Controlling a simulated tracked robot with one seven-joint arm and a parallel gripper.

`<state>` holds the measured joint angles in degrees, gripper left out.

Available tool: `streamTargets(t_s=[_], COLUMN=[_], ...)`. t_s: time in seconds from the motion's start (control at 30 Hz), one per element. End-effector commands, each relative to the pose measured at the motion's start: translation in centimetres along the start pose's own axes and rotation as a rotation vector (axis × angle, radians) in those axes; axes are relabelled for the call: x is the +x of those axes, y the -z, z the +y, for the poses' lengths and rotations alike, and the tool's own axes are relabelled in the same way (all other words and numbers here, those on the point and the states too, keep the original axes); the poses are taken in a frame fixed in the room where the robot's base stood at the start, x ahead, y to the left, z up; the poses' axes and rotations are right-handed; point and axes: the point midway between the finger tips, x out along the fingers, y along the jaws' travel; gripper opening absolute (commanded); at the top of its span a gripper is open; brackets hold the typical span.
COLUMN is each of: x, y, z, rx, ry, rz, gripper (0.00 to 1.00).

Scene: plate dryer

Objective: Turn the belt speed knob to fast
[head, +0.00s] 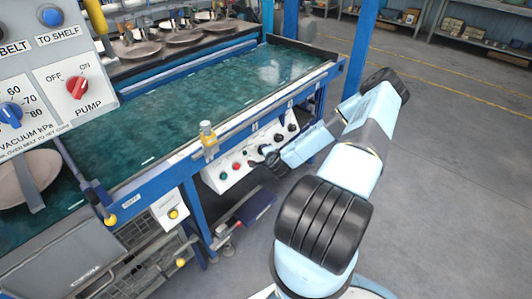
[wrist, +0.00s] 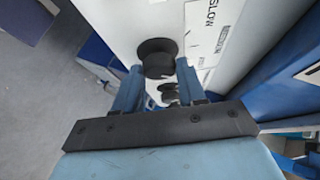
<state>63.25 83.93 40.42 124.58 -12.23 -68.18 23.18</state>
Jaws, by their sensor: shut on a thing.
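A black round knob (wrist: 157,52) sticks out from a white panel in the wrist view, beside a label reading SLOW (wrist: 210,18). My gripper (wrist: 159,70) has one blue finger on each side of this knob and is shut on it. The knob's pointer is not readable, so I cannot tell its setting. In the head view my gripper (head: 271,160) is at the white control panel (head: 232,172) on the belt frame's side, and it covers the held knob there.
More black knobs (wrist: 168,91) sit close by between my fingers in the wrist view. Red and green buttons (head: 236,166) are on the panel's left. The green belt (head: 200,98) runs above it. Open grey floor (head: 450,150) lies to the right.

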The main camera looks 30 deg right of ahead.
Motion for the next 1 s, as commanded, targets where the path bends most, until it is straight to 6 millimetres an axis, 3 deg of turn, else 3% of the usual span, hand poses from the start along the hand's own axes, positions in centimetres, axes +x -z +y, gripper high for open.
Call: streamTargets(t_s=[0.07,0.1,0.3,0.67,1.0], x=[0.0,0.0,0.0,-0.7,-6.6], y=[0.3,0.2,0.1,0.0,0.0], z=[0.4,0.4,0.2,0.1,0.2], rx=[0.0,0.0,0.0,-0.001,-0.001], ry=[-0.007,-0.007,-0.004,-0.002,-0.004], rz=[0.005,0.005,0.003,0.0,-0.001], gripper=[0.1,0.44,0.63,0.63,0.63])
